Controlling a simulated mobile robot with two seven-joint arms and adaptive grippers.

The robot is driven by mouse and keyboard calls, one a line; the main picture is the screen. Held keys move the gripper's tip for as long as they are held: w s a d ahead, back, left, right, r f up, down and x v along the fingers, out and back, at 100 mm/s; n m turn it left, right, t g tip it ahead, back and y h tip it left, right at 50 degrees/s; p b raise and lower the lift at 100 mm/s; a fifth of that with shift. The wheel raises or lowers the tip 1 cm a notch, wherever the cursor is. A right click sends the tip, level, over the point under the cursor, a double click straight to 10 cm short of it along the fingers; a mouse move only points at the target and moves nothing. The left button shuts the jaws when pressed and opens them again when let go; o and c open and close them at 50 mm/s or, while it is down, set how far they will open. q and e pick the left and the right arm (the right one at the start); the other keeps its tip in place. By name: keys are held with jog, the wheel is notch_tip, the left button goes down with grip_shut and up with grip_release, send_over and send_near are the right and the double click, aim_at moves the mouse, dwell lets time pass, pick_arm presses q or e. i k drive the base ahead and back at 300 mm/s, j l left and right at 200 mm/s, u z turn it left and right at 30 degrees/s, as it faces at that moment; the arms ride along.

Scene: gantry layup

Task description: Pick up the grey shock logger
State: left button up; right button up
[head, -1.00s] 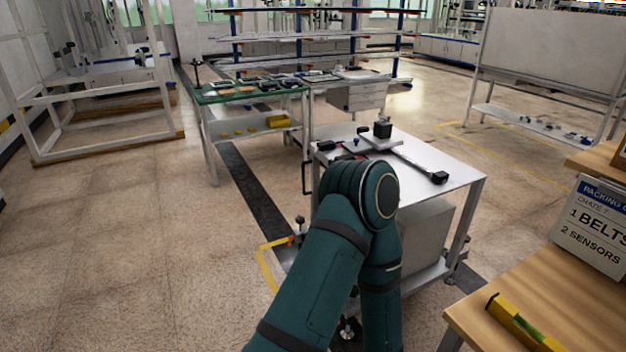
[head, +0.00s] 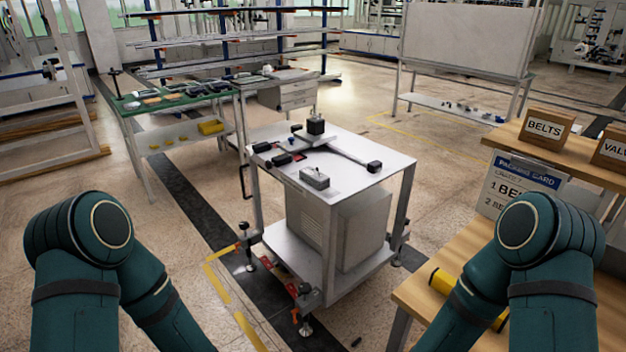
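A small grey box that looks like the grey shock logger (head: 314,178) lies on the front part of the white-topped metal cart (head: 347,185), in the middle of the head view. Its top carries a small dark detail too small to make out. Both of my arms show only as teal elbows and links at the lower left and lower right. Neither gripper is in the picture, and neither arm reaches over the cart top.
The cart top also holds a black block (head: 316,126) on a grey plate, a dark-ended bar (head: 374,166) and small black parts. A wooden bench (head: 415,291) with a yellow level (head: 442,282) stands right. A green-topped table (head: 128,108) stands back left. Floor left is clear.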

aim_at(309, 175)
jog(key=z, duration=0.45)
jog(key=i+j+z, duration=0.1)
jog(key=z, duration=0.35)
jog(key=j+z, duration=0.15)
jog(key=z, duration=0.3)
jog(key=j+z, duration=0.15)
jog(key=z, duration=0.3)
jog(key=j+z, duration=0.7)
jog(key=j, duration=0.15)
jog(key=k+j+z, duration=0.15)
jog(key=j, duration=0.15)
jog(key=j+z, duration=0.2)
jog(key=k+j+z, duration=0.15)
jog(key=j, duration=0.2)
jog(key=k+j+z, duration=0.15)
jog(key=j, duration=0.3)
jog(key=k+j+z, duration=0.1)
jog(key=k+j, duration=0.5)
jog(key=j, duration=0.2)
jog(key=k+j+z, duration=0.1)
jog(key=k+j, duration=0.15)
jog(key=j, duration=0.15)
